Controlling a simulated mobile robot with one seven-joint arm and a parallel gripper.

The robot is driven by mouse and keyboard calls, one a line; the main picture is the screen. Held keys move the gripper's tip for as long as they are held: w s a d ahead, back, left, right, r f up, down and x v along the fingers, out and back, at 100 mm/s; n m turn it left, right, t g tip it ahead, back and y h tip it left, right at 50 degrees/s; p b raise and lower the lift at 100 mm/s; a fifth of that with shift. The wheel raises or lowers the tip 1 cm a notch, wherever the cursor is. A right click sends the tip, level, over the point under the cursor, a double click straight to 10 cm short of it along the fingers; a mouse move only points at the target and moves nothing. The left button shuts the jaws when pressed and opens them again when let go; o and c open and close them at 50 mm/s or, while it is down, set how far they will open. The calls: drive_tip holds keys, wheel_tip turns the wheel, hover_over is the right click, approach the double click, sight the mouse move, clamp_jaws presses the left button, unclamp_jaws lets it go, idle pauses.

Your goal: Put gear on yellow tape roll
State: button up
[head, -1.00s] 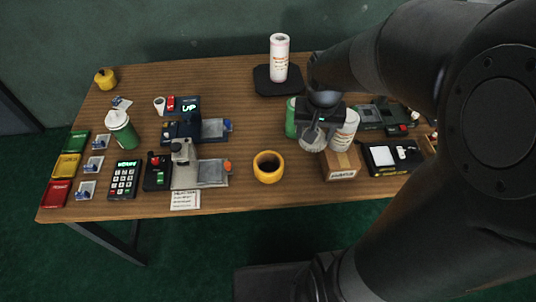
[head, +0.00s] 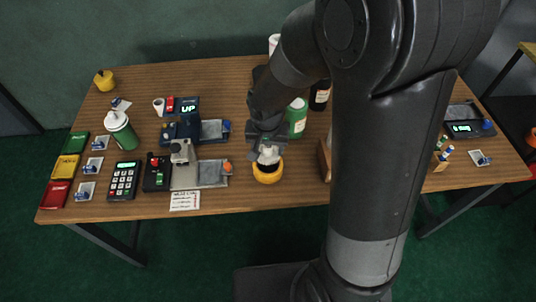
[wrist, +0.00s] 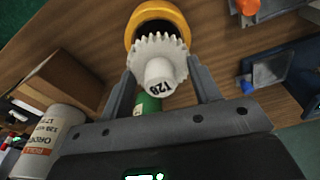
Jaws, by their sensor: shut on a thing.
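The yellow tape roll (head: 267,174) lies flat at the front middle of the table. It also shows at the top of the wrist view (wrist: 178,12), with its dark hole partly visible. My gripper (head: 268,150) is above the roll. In the wrist view my gripper (wrist: 162,84) is shut on the white toothed gear (wrist: 160,50), with a finger on each side. The gear's hub faces the wrist camera and is marked "128". In the head view the gear (head: 268,156) overlaps the roll. I cannot tell whether the two touch.
A green bottle (head: 297,117) stands just right of my gripper. A grey device with a platform (head: 185,172) is to the left. A cardboard box (wrist: 62,84) and a white labelled cylinder (wrist: 47,137) show at the wrist view's left. My arm hides much of the table's right side.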

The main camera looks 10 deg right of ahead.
sight(268, 156)
drive_tip(key=shift+f, duration=1.95)
drive_tip(key=o, duration=1)
drive_tip(key=shift+f, duration=0.15)
drive_tip(key=r, duration=0.4)
drive_tip(key=s+r, duration=0.1)
drive_tip(key=r, duration=0.7)
drive_tip(key=shift+s+r, duration=0.2)
drive_tip(key=shift+s, duration=0.05)
drive_tip(key=s+d+r+t, duration=0.1)
drive_tip(key=s+d+r, duration=0.2)
drive_tip(key=s+r, duration=0.1)
drive_tip(key=s+d+r+n+t, duration=0.1)
drive_tip(key=s+d+r, duration=0.2)
drive_tip(key=s+r, duration=0.2)
drive_tip(key=s+d+r+n+t, duration=0.1)
drive_tip(key=s+d+r+t, duration=0.1)
drive_tip(key=s+d+r, duration=0.2)
drive_tip(key=shift+w+v, duration=0.25)
drive_tip(key=shift+v, duration=0.8)
